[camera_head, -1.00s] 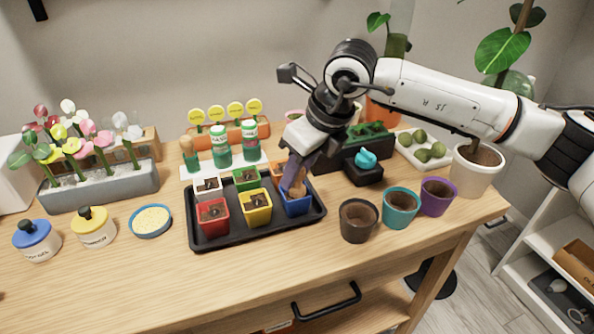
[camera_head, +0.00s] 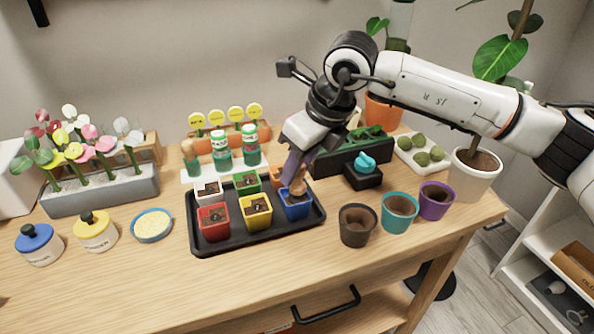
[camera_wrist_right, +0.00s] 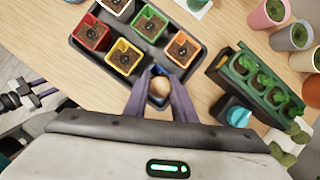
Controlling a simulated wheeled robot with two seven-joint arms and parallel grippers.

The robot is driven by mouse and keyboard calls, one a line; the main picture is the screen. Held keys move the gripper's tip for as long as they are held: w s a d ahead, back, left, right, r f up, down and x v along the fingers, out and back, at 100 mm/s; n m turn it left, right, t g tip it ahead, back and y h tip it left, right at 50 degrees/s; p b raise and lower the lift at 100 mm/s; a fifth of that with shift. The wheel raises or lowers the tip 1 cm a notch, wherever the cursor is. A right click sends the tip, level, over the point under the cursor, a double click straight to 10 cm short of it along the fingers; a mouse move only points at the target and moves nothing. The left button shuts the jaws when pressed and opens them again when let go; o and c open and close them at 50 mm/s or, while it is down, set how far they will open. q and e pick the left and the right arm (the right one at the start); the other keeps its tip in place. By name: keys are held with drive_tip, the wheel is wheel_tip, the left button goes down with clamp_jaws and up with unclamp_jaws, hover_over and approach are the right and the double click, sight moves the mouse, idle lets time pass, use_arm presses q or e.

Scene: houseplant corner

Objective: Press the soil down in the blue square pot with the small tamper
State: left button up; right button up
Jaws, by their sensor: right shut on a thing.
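The blue square pot (camera_head: 297,209) stands at the front right corner of the black tray (camera_head: 258,238). My right gripper (camera_head: 297,178) points down over this pot, with its purple fingers shut on the small wooden tamper (camera_head: 299,191). The tamper's lower end is at the pot's mouth, so the soil under it is mostly hidden. In the right wrist view the tamper's round pale top (camera_wrist_right: 160,88) sits between the two fingers, above the blue pot (camera_wrist_right: 154,72). I cannot tell whether the tamper touches the soil.
The tray also holds red (camera_head: 214,222), yellow (camera_head: 256,211), white, green and orange pots. Dark (camera_head: 357,225), teal (camera_head: 399,212) and purple (camera_head: 435,201) round pots stand to the right. A black box with a turquoise knob (camera_head: 365,162) is close behind. The table front is clear.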

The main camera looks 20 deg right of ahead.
drive_tip(key=shift+r+p, duration=0.95)
drive_tip(key=shift+r, duration=1.4)
